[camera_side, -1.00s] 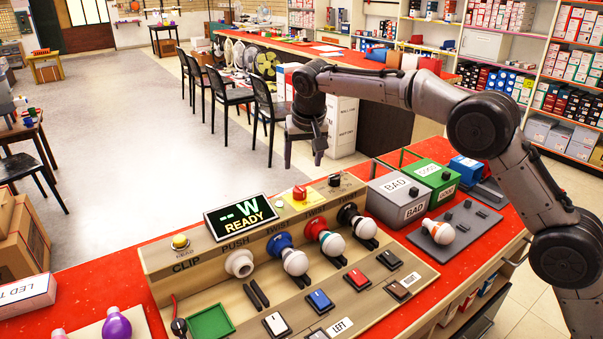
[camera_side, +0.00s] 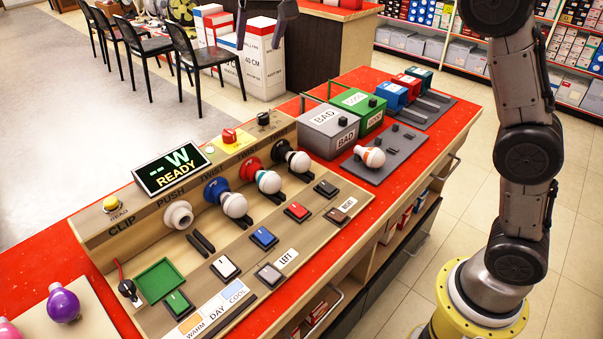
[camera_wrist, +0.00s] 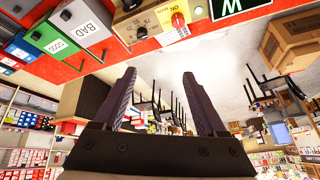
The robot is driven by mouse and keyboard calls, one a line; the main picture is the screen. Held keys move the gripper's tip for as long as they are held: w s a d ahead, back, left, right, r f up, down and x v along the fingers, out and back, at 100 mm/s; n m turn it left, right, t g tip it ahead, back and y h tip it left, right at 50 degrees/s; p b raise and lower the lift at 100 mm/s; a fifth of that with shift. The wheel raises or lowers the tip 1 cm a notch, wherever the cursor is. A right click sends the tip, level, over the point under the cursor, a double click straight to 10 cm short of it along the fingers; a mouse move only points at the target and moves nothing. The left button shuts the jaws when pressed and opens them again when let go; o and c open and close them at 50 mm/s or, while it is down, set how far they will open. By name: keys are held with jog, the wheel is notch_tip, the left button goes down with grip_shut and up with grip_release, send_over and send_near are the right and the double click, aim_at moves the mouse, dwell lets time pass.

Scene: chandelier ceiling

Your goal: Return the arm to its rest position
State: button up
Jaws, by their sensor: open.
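My gripper (camera_side: 259,43) shows only by its two dark fingertips at the top edge of the side view, above and behind the test console (camera_side: 90,225). The rest of its body is cut off there. In the wrist view my gripper (camera_wrist: 160,75) has its two fingers spread wide with nothing between them. The console display (camera_side: 172,170) reads "-- W READY". My arm stands upright at the right of the side view, its upper part out of frame.
On the red counter (camera_side: 350,210) stand a grey BAD bin (camera_side: 325,133), a green bin (camera_side: 362,108) and a grey panel (camera_side: 385,155) with a white bulb (camera_side: 369,158). Several bulbs sit in the console. A purple bulb (camera_side: 63,304) lies front left. Chairs stand behind.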

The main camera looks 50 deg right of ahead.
jog(key=s+d+r+n, duration=0.1)
jog(key=s+d, duration=0.2)
jog(key=s, duration=0.8)
jog(key=s+d+r, duration=0.1)
jog(key=s+d, duration=0.1)
jog(key=s, duration=1)
jog(key=s+f+n+y, duration=0.1)
jog(key=s+f+n, duration=0.3)
jog(key=s+f, duration=1)
jog(key=shift+a+f+n+y, duration=0.3)
jog(key=shift+a+f, duration=0.15)
jog(key=shift+f, duration=0.4)
jog(key=shift+s, duration=0.1)
